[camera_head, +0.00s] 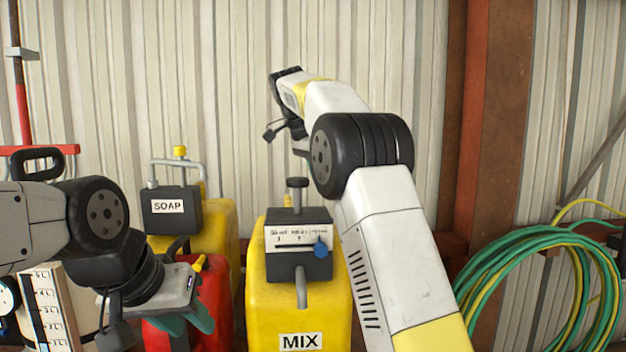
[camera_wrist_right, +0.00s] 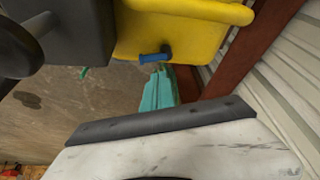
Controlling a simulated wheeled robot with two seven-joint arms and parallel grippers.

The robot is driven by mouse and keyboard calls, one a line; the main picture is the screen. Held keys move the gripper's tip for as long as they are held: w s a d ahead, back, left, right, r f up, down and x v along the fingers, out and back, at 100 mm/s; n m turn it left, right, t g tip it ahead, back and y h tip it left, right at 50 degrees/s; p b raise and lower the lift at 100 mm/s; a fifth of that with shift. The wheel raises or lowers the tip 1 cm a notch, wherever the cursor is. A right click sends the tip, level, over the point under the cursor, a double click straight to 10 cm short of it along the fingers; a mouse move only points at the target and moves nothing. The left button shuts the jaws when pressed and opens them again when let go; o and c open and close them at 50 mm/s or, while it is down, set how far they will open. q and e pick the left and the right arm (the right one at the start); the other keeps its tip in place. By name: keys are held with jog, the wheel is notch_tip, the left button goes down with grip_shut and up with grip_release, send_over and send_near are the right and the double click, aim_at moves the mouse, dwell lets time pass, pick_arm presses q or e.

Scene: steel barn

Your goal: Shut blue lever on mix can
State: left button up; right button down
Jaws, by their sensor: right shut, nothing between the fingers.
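The yellow mix can (camera_head: 298,320) stands in the middle of the head view with a MIX label. Its black top box (camera_head: 299,268) carries a white scale plate and a round blue knob (camera_head: 320,250). In the right wrist view, a blue lever (camera_wrist_right: 155,58) on a dark hub sticks out from a yellow body (camera_wrist_right: 185,28). My right gripper (camera_wrist_right: 160,84) shows teal fingers, shut and empty, just below that lever; contact is unclear. In the head view its fingers are hidden. My left gripper (camera_head: 188,322) is open and empty at lower left, in front of a red can.
A yellow soap can (camera_head: 222,228) and the red can (camera_head: 214,292) stand left of the mix can. A green hose coil (camera_head: 560,280) hangs at right. A rusty post (camera_head: 497,120) and corrugated wall (camera_head: 215,60) stand close behind.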

jog(key=shift+v, duration=1.2)
jog(key=shift+d, duration=0.1)
